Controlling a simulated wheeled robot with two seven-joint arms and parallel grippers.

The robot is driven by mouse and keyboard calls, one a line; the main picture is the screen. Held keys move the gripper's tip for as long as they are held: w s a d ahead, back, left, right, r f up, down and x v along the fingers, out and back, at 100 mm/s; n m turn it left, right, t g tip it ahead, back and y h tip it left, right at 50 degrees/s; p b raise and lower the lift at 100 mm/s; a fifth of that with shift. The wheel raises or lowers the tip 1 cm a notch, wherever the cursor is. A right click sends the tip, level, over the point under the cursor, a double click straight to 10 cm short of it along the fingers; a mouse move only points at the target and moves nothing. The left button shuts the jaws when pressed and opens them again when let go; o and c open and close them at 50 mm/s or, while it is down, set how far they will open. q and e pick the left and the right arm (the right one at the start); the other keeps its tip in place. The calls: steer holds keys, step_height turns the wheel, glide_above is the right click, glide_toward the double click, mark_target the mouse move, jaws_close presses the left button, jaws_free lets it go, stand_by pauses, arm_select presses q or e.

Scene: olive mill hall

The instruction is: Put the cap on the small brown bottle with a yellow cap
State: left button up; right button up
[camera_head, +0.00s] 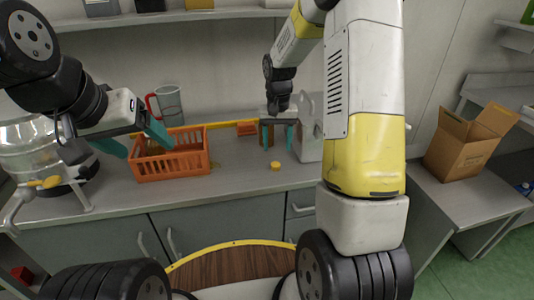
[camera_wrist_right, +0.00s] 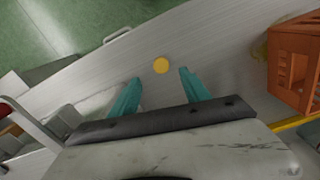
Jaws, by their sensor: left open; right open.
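A small round yellow cap (camera_head: 275,165) lies on the grey counter near its front edge. It also shows in the right wrist view as a yellow disc (camera_wrist_right: 161,65), just beyond the fingertips. My right gripper (camera_head: 278,140) is open and points down above the counter, behind the cap; its teal fingers (camera_wrist_right: 160,77) are apart with nothing held between them. My left gripper (camera_head: 135,140) is open and empty, in front of the left end of the orange crate. I cannot make out the small brown bottle clearly in either view.
An orange crate (camera_head: 172,168) with hard-to-tell contents stands on the counter, a jug with a red handle (camera_head: 170,106) behind it. An open cardboard box (camera_head: 460,150) is at right. The counter around the cap is clear.

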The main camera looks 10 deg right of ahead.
mark_target(276, 164)
steer(key=shift+f, duration=1.2)
steer(key=f, duration=0.5)
steer(key=shift+w+f, duration=0.1)
steer(key=shift+w, duration=0.1)
jaws_close()
